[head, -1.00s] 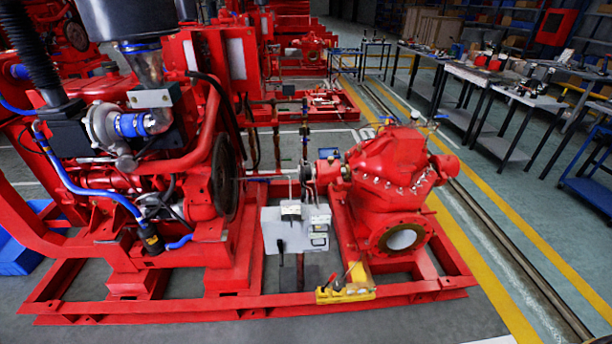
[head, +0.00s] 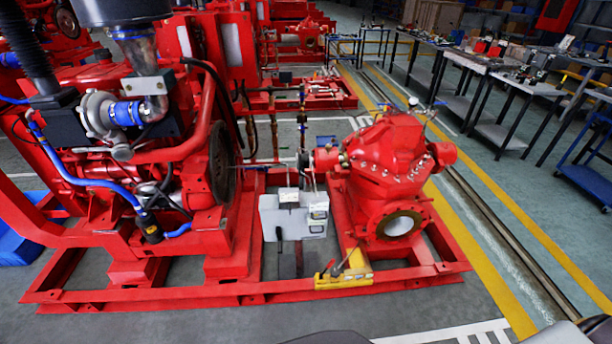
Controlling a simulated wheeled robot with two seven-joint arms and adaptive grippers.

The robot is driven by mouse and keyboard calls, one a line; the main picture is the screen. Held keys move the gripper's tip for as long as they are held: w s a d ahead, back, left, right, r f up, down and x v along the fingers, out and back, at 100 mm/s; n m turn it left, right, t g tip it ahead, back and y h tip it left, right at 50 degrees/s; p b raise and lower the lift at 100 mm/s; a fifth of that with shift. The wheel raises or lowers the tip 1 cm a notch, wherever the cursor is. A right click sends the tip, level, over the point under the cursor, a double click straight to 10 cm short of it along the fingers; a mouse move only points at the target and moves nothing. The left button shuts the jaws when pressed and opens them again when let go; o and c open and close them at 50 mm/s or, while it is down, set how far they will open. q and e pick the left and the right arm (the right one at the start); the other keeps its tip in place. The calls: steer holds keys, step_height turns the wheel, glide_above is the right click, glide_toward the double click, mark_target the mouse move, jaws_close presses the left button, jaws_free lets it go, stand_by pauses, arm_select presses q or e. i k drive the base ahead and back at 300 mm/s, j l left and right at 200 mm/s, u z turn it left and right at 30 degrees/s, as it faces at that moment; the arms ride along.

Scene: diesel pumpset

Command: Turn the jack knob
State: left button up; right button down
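A small yellow unit (head: 343,281), which looks like the jack, sits at the front rail of the red pump frame (head: 200,297), below and left of the red pump. A thin handle or lever slants up from it, and a small dark part with a red spot shows at its left end. The jack's knob is too small to make out for certain. Neither gripper is in view; only dark rounded shapes, possibly parts of my arms, show at the bottom edge.
The red pump (head: 385,165) stands right of the diesel engine (head: 125,150), with a grey box (head: 285,217) between them. The grey floor (head: 250,325) in front of the frame is clear. Workbenches (head: 500,80) line the right, beyond yellow floor lines.

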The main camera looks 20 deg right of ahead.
mark_target(335, 273)
steer(key=z, duration=1.05)
